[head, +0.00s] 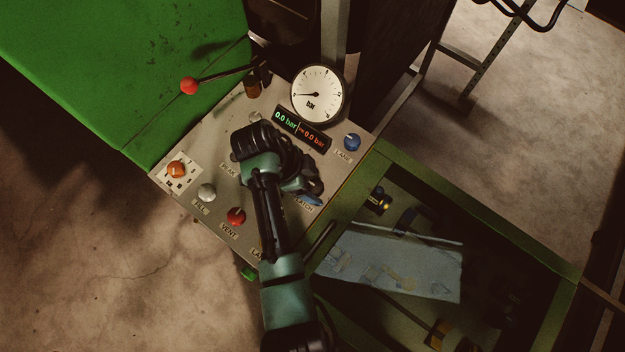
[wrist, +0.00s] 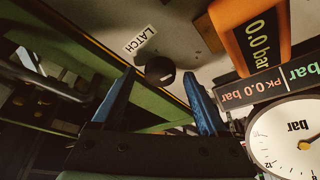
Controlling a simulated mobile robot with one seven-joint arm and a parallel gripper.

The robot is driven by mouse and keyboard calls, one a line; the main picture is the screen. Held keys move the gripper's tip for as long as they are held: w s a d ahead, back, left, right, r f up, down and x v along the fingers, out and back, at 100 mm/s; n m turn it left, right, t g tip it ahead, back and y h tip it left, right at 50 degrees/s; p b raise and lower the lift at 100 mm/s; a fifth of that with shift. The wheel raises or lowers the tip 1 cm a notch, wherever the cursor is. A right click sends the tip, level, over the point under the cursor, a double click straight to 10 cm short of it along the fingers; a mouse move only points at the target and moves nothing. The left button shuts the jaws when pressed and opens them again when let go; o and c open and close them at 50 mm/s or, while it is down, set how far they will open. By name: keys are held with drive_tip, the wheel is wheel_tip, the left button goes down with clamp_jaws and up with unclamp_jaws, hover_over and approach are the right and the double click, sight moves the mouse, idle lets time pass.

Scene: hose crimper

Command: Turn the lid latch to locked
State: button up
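In the wrist view a dark round latch knob (wrist: 160,70) sits on the panel beside the white LATCH label (wrist: 140,39). My gripper (wrist: 161,76) is open, with its two blue-faced fingers apart. The knob shows between the fingertips in the picture, with a gap on each side, and nothing is held. I cannot tell how far the fingertips are from the panel.
The panel (head: 220,178) also bears a red-balled lever (head: 189,86), a pressure gauge (head: 317,93), a bar display (head: 302,129), a blue lamp knob (head: 352,141), a red vent button (head: 236,216) and an orange knob (head: 177,169).

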drive_tip(key=p+v, duration=0.2)
drive_tip(key=v, duration=1.1)
idle(0.4)
